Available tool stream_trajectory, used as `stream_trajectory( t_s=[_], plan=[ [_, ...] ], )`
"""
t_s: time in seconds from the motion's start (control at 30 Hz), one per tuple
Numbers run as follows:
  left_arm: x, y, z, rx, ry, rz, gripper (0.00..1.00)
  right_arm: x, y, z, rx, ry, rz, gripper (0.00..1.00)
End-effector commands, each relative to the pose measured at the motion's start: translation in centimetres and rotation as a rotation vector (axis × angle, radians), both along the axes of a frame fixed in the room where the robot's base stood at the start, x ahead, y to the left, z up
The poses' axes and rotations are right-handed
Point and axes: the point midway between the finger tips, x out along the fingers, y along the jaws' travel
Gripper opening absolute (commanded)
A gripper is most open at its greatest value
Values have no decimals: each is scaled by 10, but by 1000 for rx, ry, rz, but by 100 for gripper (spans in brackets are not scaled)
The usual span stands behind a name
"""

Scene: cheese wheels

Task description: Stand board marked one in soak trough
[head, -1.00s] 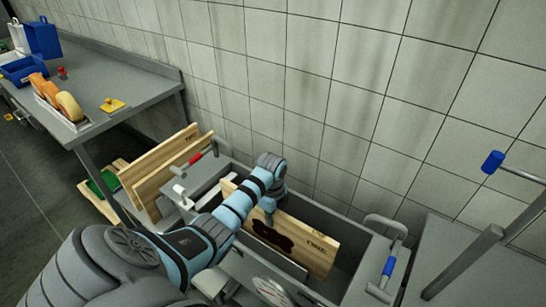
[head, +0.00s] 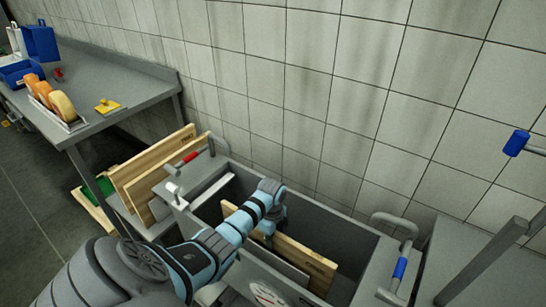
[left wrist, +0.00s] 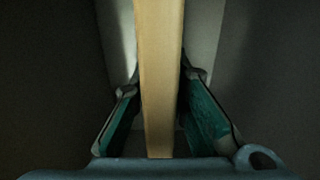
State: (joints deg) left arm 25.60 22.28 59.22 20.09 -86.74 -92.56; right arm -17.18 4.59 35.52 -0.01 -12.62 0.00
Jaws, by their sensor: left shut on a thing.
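A pale wooden board (head: 306,262) stands on edge inside the grey trough (head: 340,232), low between its walls. Dark lettering near its right end is too small to read. A grey divider or plate stands close along its near side. My left gripper (head: 268,232) reaches down into the trough and is shut on the board's upper edge. In the left wrist view the board (left wrist: 160,60) runs between the two green-padded fingers. Whether its lower edge touches the trough floor is hidden. My right gripper is not in view.
More wooden boards (head: 150,165) stand left of the trough, beside a red-gripped handle (head: 187,159). A blue-gripped handle (head: 400,268) is at the trough's right end. Cheese wheels (head: 60,104) sit in a rack on the left table. A tiled wall closes the back.

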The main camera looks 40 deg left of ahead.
Motion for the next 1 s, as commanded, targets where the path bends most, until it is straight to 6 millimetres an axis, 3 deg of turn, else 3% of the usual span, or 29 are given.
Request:
stream_trajectory(
  t_s=[0.23,0.27,0.4,0.7,0.87,1.0],
  plan=[
    [1,0,1,0,-2,0,0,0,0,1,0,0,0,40],
    [1,0,1,0,-2,0,19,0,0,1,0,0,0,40],
    [0,0,1,0,-1,0,38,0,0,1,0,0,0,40],
    [0,0,2,0,0,0,38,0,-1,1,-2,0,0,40],
    [0,1,28,2,-3,-1,38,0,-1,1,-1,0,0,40],
    [1,1,69,4,-4,-1,38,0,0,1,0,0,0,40]
  ],
)
